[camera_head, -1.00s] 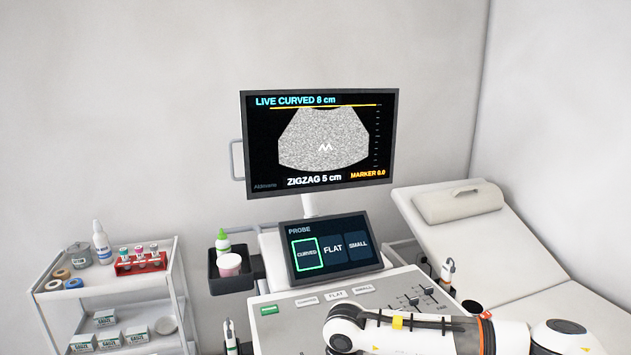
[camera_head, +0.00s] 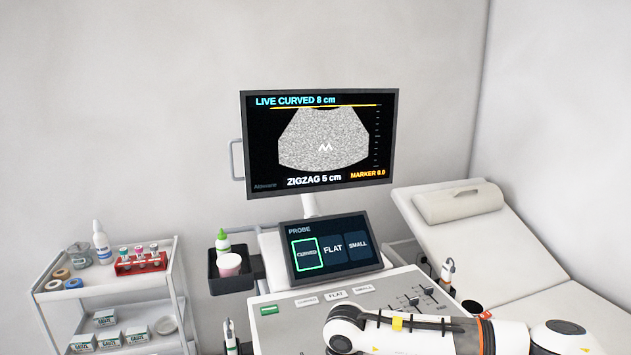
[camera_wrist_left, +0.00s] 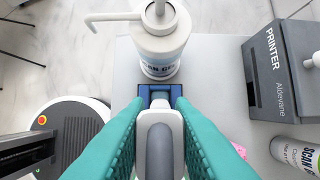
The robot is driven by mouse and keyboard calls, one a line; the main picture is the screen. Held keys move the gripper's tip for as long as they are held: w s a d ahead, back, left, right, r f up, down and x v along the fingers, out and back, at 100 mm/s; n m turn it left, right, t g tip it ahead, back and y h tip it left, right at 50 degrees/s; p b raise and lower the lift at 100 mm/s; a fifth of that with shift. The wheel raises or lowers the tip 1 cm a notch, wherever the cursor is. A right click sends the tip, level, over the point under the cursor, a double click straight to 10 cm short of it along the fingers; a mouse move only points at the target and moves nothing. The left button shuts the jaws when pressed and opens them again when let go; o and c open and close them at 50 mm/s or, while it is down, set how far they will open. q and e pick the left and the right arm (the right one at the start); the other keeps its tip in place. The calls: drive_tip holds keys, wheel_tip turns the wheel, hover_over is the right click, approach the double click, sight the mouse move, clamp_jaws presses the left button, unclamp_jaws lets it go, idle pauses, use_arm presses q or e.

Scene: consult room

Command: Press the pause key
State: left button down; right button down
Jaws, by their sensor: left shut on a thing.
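The console panel (camera_head: 290,322) in the head view has labelled keys for curved, flat (camera_head: 336,293) and small, and a green key (camera_head: 269,310) at its left. I cannot make out a pause key; an arm of mine covers the front right of the panel. The monitor (camera_head: 322,140) reads "LIVE CURVED 8 cm" and "ZIGZAG 5 cm". The touch screen (camera_head: 333,247) has its curved tile outlined in green. In the left wrist view my left gripper (camera_wrist_left: 160,107) is shut on a white and grey handpiece (camera_wrist_left: 155,140), beside a blue holder. My right gripper is out of view.
In the wrist view a white gel pump bottle (camera_wrist_left: 158,45) stands just beyond the gripper, with a grey printer (camera_wrist_left: 268,75) and another gel bottle (camera_wrist_left: 295,152) at right. In the head view are a supply cart (camera_head: 110,285) at left and a couch (camera_head: 500,240) at right.

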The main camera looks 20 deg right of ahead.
use_arm(q)
drive_tip(key=shift+s+f, duration=0.2)
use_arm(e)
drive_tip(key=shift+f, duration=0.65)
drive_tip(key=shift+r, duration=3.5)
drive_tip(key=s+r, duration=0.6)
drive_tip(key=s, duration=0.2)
use_arm(q)
drive_tip(key=shift+r, duration=0.1)
